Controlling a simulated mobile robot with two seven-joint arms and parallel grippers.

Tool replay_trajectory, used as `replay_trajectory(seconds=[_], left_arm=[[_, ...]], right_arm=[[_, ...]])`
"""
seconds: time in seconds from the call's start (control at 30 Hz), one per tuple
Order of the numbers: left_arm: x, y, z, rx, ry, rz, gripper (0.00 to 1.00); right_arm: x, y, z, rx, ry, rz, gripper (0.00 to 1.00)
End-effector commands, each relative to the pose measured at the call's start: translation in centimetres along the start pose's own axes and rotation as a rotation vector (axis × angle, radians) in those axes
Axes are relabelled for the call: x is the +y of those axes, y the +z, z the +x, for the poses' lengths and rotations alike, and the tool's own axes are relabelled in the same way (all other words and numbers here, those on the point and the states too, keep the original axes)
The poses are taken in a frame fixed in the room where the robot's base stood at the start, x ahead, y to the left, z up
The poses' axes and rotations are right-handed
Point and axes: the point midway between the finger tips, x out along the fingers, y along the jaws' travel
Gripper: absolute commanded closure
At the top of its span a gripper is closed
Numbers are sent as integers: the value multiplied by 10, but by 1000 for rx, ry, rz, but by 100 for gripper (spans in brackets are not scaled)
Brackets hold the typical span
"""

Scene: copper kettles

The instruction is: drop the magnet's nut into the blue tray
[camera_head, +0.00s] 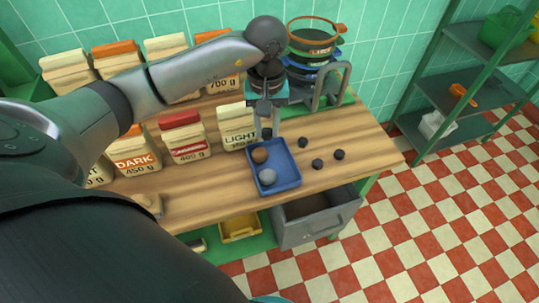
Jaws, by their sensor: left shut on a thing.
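My left gripper (268,111) points down just behind the blue tray (292,168). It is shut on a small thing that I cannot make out. A small dark piece (266,133) shows just below the fingers; I cannot tell whether it hangs from what is held or lies on the table. In the tray are a brown round thing (260,155) and a grey round thing (268,177). Three small dark lumps, perhaps nuts, lie right of the tray: one (303,142), another (317,164) and a third (339,154). My right gripper is not in view.
Paper bags, including LIGHT (240,130), DARK (137,152) and a red-topped one (184,138), stand left of the tray. A grey metal frame (330,85) and stacked rings (312,40) stand behind. An open drawer (315,212) juts out below. The table's right end is clear.

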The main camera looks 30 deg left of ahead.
Motion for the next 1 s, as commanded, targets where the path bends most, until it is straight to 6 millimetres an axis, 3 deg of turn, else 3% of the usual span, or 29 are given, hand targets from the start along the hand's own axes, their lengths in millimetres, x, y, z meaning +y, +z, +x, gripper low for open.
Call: replay_trajectory(seconds=[0.23,0.6,0.63,0.9,1.0], left_arm=[[0,0,33,-1,0,0,100],[0,0,37,1,0,2,100],[0,0,37,1,0,2,65],[0,0,37,1,0,2,35],[0,0,37,1,0,2,34]], right_arm=[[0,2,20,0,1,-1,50],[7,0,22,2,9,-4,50],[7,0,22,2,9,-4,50],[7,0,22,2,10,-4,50],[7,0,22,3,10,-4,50]])
